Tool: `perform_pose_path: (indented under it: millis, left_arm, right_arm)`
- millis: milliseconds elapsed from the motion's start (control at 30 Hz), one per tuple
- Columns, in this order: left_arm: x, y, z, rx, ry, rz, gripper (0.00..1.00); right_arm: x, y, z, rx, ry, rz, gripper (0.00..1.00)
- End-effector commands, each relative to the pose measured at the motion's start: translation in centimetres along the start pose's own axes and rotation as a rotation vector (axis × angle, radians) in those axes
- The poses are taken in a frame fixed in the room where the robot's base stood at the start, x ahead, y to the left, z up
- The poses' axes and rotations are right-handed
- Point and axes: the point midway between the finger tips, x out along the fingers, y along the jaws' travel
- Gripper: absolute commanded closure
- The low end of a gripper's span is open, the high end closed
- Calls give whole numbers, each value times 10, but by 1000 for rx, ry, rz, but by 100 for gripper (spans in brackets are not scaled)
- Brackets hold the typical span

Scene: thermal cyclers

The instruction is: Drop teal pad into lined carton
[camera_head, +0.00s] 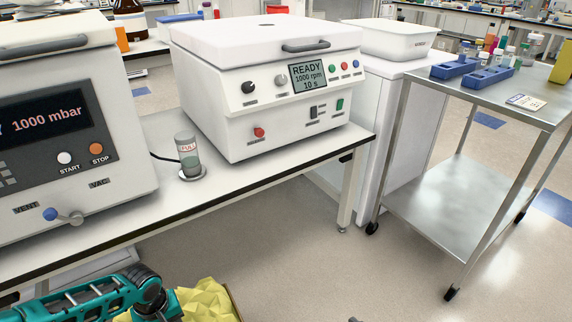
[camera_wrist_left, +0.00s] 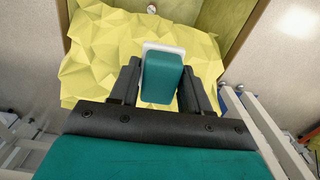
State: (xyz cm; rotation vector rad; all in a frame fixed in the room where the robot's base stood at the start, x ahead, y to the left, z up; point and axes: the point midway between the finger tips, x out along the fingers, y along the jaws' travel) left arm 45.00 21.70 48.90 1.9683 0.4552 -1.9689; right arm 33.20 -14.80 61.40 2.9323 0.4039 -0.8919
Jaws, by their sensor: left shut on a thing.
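The teal pad (camera_wrist_left: 163,78) is a small block with a white backing, seen in the left wrist view. My left gripper (camera_wrist_left: 162,92) is shut on it, with one black finger on each side. The pad is over the lined carton, whose crumpled yellow liner (camera_wrist_left: 95,50) spreads beneath and around it. How high the pad is above the liner is hard to tell. In the head view the carton's yellow liner (camera_head: 207,302) shows at the bottom edge, partly hidden by my teal left arm. My left fingers and the pad are not visible there.
A steel cart (camera_head: 470,190) stands at right. The floor between is clear.

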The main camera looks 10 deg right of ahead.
Motion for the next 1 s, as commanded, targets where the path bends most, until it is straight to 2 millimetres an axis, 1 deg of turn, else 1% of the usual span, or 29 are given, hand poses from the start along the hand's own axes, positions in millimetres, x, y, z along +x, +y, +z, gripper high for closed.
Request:
perform_pose_path:
  millis: [33,133,300,400,567,867,900,1000]
  left_arm:
    - [10,0,0,1,0,0,78]
    - [23,0,0,1,1,-1,78]
    - [41,0,0,1,1,-1,78]
    - [48,0,0,1,1,0,78]
    - [53,0,0,1,1,-1,78]
    - [53,0,0,1,0,-1,78]
    - [53,0,0,1,0,-1,51]
    - [53,0,0,1,0,-1,42]
  right_arm:
    - [5,0,8,1,-2,-2,36]
    - [11,-2,15,4,-9,-8,36]
    - [18,-9,21,17,-9,-22,36]
    - [21,-13,22,22,-8,-31,36]
    - [23,-17,18,20,-2,-43,36]
    - [24,-16,13,18,7,-43,36]
    - [24,-16,12,18,7,-43,36]
    - [24,-15,13,17,7,-41,36]
